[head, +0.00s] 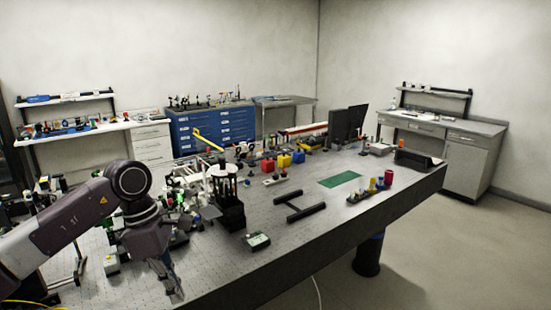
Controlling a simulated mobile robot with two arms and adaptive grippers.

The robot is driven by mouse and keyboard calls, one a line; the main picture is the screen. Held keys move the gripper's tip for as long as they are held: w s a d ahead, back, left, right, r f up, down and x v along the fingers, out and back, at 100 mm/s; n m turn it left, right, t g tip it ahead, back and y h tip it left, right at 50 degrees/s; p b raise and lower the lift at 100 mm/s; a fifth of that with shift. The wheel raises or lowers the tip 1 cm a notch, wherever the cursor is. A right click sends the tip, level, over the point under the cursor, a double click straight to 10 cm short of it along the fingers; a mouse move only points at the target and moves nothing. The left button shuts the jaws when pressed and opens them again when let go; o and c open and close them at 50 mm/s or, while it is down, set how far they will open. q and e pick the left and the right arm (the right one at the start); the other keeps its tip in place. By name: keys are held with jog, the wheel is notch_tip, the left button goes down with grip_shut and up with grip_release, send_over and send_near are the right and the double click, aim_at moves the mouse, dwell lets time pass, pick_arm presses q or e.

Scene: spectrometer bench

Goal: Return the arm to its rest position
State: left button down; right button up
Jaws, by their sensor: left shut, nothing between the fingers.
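My left arm comes in from the left and bends down at its wrist over the near left part of the grey optical bench (305,228). My left gripper (174,290) points down over the bench near its front edge. Its fingers are together and hold nothing. Whether the fingertips touch the bench top is too small to tell. The arm hides part of the equipment behind it. My right gripper is not in view.
A black upright device (229,208) and a small box (257,241) stand right of the gripper. A black H-shaped piece (300,207), a green mat (340,179) and dark monitors (343,125) are farther right. The bench's front right surface is mostly clear.

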pick_arm(q)
jog(key=w+d+f+n+t+h+b, duration=0.1)
jog(key=w+d+f+n+t+h, duration=0.15)
jog(key=d+f+n+h, duration=0.6)
jog(key=w+d+f+n+t+h+b, duration=0.15)
jog(key=w+d+f+n+h, duration=0.3)
jog(key=d, duration=0.65)
jog(key=a+f+n+t+y+b, duration=0.1)
jog(key=a+f+n+t+y, duration=0.4)
jog(key=f+n, duration=0.75)
jog(key=a+f+n+t+y+b, duration=0.1)
jog(key=a+f+n+t+y, duration=0.25)
jog(key=a+f+n, duration=0.8)
jog(key=s+a+f+n+g+y+b, duration=0.1)
jog(key=s+a+f+n+g+y, duration=0.2)
jog(key=s+f, duration=0.95)
jog(key=s+a+f+n+g+y, duration=0.1)
jog(key=s+f+n+y, duration=0.25)
jog(key=s+f, duration=0.9)
jog(key=s+f+n+g, duration=0.3)
jog(key=s+f, duration=0.3)
jog(key=s, duration=0.8)
jog(key=s+a+f+n+g+b, duration=0.1)
jog(key=s+f+n+g, duration=0.2)
jog(key=s, duration=1.1)
notch_tip(320, 180, down, 4)
jog(key=shift+s+a+r+g+y, duration=0.2)
jog(key=shift+s+g+y, duration=0.1)
jog(key=shift+g, duration=0.15)
